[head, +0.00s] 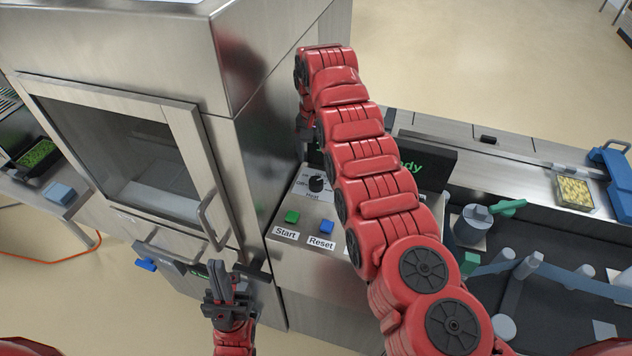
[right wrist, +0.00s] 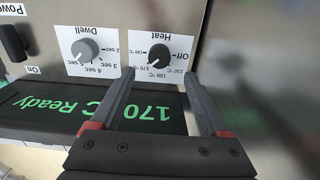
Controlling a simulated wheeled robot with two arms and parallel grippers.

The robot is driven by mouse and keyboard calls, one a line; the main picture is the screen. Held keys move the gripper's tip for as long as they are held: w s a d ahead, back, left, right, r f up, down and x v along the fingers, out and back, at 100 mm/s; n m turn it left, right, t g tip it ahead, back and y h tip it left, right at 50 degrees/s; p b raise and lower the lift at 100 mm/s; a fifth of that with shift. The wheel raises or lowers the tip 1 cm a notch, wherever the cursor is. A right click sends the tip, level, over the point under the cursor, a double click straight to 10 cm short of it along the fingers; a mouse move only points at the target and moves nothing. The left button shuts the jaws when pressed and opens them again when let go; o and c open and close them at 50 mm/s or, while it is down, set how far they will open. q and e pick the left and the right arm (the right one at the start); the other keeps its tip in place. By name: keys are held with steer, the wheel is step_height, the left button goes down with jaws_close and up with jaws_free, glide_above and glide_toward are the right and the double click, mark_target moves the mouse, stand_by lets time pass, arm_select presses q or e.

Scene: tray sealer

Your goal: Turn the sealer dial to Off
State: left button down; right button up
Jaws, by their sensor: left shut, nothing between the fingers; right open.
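The black Heat dial (right wrist: 158,55) is on the sealer's panel in the right wrist view, where its labels appear upside down. Off is printed to its right. Its light mark seems to point lower left, near 170, but is small. The dial also shows in the head view (head: 317,184), beside my right arm. My right gripper (right wrist: 161,75) is open, its fingertips either side of the dial in the picture; I cannot tell if they touch it. My left gripper (head: 221,268) is shut and empty, in front of the sealer below the door.
A grey Dwell dial (right wrist: 85,50) and a black Power switch (right wrist: 13,43) sit beside the Heat dial. The display (right wrist: 100,108) reads 170 °C Ready. The green Start (head: 292,217) and blue Reset (head: 326,227) buttons are on the lower panel. The steel door (head: 130,150) is closed.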

mark_target(316, 180)
step_height(316, 180, down, 8)
steer(key=shift+w+r, duration=0.1)
jaws_close()
stand_by(0.5)
